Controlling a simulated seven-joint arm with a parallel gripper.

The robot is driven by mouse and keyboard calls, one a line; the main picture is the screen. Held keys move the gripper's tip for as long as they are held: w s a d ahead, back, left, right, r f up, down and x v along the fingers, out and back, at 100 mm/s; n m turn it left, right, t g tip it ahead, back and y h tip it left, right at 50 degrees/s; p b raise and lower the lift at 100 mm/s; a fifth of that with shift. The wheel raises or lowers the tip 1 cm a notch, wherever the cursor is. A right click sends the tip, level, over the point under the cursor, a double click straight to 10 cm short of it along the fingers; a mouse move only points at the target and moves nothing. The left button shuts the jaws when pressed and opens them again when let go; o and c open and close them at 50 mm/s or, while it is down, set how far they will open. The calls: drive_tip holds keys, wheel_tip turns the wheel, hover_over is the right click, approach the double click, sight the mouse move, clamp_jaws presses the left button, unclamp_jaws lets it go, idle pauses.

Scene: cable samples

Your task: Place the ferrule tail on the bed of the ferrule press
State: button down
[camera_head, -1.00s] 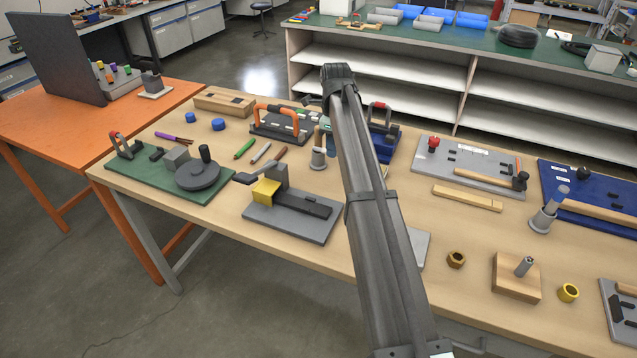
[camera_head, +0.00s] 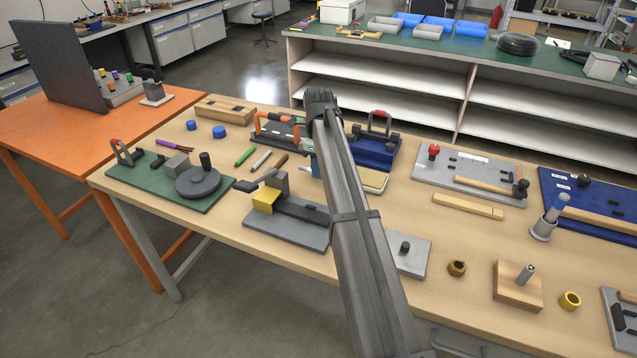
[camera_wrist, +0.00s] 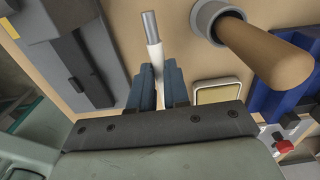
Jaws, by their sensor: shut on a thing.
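My gripper (camera_wrist: 157,82) is shut on the ferrule tail (camera_wrist: 152,45), a white rod with a grey metal end that sticks out past the blue fingers in the wrist view. In the head view the gripper (camera_head: 314,165) is partly hidden by my arm, above the table, and the tail cannot be made out. A grey-based device with a yellow block and a dark lever, seemingly the ferrule press (camera_head: 300,230), stands to the left of and nearer than the gripper. Part of its grey base and dark bar (camera_wrist: 90,75) shows at upper left in the wrist view.
A grey cup with a wooden handle (camera_wrist: 265,50) is close right of the tail in the wrist view. A green-based device with a dark disc (camera_head: 197,182) stands left of the press. Pens (camera_head: 262,160) lie behind the press. A blue-based device (camera_head: 375,152) stands behind my arm.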

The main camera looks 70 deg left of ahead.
sight(318, 190)
drive_tip(key=shift+f, duration=2.85)
drive_tip(key=shift+f, duration=0.1)
drive_tip(key=c, duration=1.1)
unclamp_jaws()
drive_tip(key=shift+f, duration=0.1)
drive_tip(key=r, duration=1.2)
drive_tip(key=shift+s+a+r, duration=0.15)
drive_tip(key=shift+s+a, duration=0.05)
drive_tip(key=shift+o, duration=0.5)
drive_tip(key=shift+r, duration=0.75)
